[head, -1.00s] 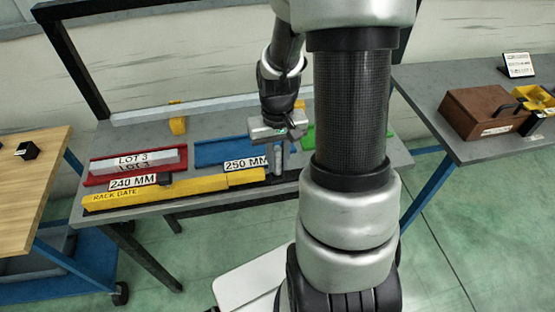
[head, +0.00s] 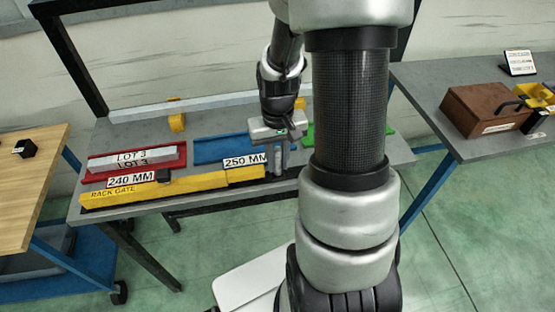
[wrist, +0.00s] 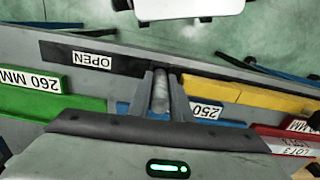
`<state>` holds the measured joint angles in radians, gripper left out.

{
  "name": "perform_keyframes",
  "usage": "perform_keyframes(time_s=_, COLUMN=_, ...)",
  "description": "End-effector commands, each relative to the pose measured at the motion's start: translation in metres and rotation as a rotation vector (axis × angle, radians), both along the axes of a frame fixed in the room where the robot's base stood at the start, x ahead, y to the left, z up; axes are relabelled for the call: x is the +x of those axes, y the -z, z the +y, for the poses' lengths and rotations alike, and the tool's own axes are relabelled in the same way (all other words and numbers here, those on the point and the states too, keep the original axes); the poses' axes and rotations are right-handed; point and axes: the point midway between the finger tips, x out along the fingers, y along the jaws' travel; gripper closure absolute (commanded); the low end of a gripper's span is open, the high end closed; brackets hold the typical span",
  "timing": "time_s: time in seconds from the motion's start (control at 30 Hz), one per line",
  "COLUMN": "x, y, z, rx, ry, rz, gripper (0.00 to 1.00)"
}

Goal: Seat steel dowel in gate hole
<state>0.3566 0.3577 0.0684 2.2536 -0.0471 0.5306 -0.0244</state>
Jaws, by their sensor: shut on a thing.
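The yellow rack gate (head: 150,190) lies along the front edge of the rack table, and its right end reaches my gripper (head: 280,165). In the wrist view, my gripper (wrist: 161,93) points down and is shut on the grey steel dowel (wrist: 160,88), whose round shaft shows between the two fingers. The gate's yellow end (wrist: 205,86) lies just right of the fingers there. A dark strip labelled OPEN (wrist: 95,60) lies to the left. The gate hole and the dowel's lower tip are hidden, so I cannot tell whether the dowel is in the hole.
Behind the gate are a red tray (head: 165,168) with grey LOT 3 bars, a blue tray (head: 215,150) and a green tray (head: 376,142). A brown box (head: 487,108) stands on the right table. A wooden table (head: 30,190) is at left.

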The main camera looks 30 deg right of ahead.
Motion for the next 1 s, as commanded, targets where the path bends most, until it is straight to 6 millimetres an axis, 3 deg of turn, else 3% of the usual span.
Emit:
perform_keyframes(time_s=0.3, x=0.000, y=0.009, z=0.000, rx=0.000, ry=0.000, rz=0.000, gripper=1.00)
perform_keyframes(time_s=0.33, x=0.000, y=0.007, z=0.000, rx=0.000, ry=0.000, rz=0.000, gripper=0.77)
perform_keyframes(time_s=0.43, x=0.000, y=0.007, z=0.000, rx=0.000, ry=0.000, rz=0.000, gripper=0.60)
perform_keyframes(time_s=0.77, x=0.000, y=0.003, z=0.001, rx=0.001, ry=-0.001, rz=0.000, gripper=0.60)
perform_keyframes(time_s=1.0, x=0.002, y=-0.039, z=0.000, rx=-0.003, ry=-0.002, rz=-0.007, gripper=0.60)
